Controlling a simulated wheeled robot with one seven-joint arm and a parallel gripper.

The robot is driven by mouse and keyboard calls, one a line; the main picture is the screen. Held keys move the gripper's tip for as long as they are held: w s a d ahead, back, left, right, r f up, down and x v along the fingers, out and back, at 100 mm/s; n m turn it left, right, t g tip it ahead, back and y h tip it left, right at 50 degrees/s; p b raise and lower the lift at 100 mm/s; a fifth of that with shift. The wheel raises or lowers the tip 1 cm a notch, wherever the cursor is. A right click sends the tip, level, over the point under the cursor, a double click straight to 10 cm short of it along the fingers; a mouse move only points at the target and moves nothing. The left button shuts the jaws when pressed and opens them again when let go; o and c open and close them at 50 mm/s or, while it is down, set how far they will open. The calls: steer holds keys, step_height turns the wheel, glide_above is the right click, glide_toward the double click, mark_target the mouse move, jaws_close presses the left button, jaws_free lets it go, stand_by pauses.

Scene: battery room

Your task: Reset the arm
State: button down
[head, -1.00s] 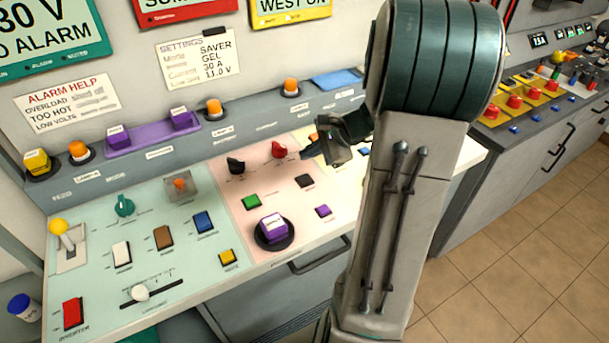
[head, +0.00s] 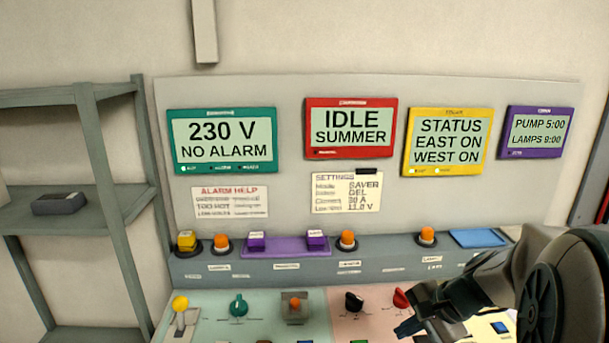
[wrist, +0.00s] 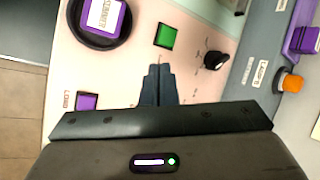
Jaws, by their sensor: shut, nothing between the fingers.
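My gripper (head: 408,328) is at the lower right of the head view, in front of the console and close to the red knob (head: 402,298). In the wrist view my gripper (wrist: 159,70) points at the pink panel (wrist: 205,75), its two fingers together with nothing between them. A green button (wrist: 166,36) is just beyond the fingertips and a black knob (wrist: 215,60) is to their right. I cannot tell whether the fingers touch the panel.
Purple-capped round button (wrist: 102,18) and small purple button (wrist: 87,101) lie left in the wrist view. Orange lamps (head: 347,240) line the console ledge. Four-coloured displays hang behind, including a red one (head: 350,128). A grey shelf (head: 90,215) stands at left.

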steer(key=s+a+n+h, duration=0.1)
steer(key=s+n, duration=0.1)
steer(key=s+a+r+n+g+h, duration=0.1)
steer(key=s+a+n, duration=0.1)
steer(key=s, duration=0.1)
steer(key=s+a+r+n, duration=0.1)
steer(key=s+a+n, duration=0.1)
steer(key=shift+s+a+n+h, duration=0.25)
steer(key=shift+s+n+h, duration=0.1)
steer(key=shift+n+h, duration=0.05)
steer(key=shift+s+a+r+n+h, duration=0.15)
steer(key=shift+s+n+h, duration=0.3)
steer(key=shift+s+n, duration=0.45)
steer(key=shift+s+a+r+n+h, duration=0.15)
steer(key=shift+s+n+h, duration=0.25)
steer(key=shift+s+n, duration=0.5)
steer(key=shift+s+r+n+h, duration=0.2)
steer(key=shift+s+n+h, duration=0.25)
steer(key=shift+s+n, duration=0.45)
